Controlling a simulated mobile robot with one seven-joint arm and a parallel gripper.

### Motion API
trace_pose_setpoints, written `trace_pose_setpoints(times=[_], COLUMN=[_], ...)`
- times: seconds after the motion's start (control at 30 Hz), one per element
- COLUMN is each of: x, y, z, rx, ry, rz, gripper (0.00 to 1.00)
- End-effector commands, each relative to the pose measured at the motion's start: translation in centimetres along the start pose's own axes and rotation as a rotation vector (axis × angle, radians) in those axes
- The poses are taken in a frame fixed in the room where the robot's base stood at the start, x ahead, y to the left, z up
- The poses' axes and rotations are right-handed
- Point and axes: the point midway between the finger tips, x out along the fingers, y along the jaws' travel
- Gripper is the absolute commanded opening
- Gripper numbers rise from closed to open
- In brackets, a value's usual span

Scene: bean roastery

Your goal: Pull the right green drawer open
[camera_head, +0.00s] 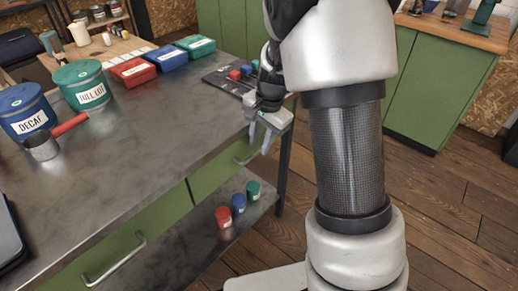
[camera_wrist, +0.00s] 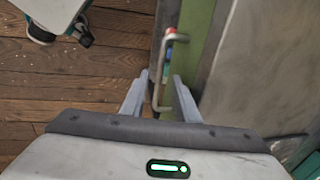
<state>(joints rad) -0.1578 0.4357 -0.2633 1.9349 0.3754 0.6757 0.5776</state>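The right green drawer (camera_head: 208,177) is in the counter's front and looks shut. Its metal bar handle (camera_head: 246,158) is near the counter's right end. In the wrist view the handle (camera_wrist: 162,72) stands out from the green drawer front (camera_wrist: 202,35). My gripper (camera_head: 262,143) is by the counter's right front edge, close to this handle. In the wrist view the gripper (camera_wrist: 161,80) is open, with one finger on each side of the bar. Gaps seem to show between fingers and bar; I cannot tell about contact.
The left green drawer (camera_head: 100,256) with its own handle is beside it. A lower shelf (camera_head: 200,250) holds a red, a blue and a green container. The metal countertop (camera_head: 165,130) carries tins, a scoop and coloured boxes. Wooden floor (camera_head: 450,210) is free to the right.

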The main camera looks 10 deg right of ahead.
Motion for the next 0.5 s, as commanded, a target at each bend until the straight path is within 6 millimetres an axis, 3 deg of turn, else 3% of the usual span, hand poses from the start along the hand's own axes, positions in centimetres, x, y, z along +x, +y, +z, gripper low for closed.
trace_pose_setpoints(times=[0.17,0.47,0.5], x=[1.54,1.72,1.71], y=[-0.02,-0.04,-0.04], z=[-0.01,-0.01,-0.01], rx=[0.001,0.0,0.0], ry=[0.0,0.0,0.0], rz=[-0.001,-0.001,-0.001], gripper=[0.28,0.28,0.25])
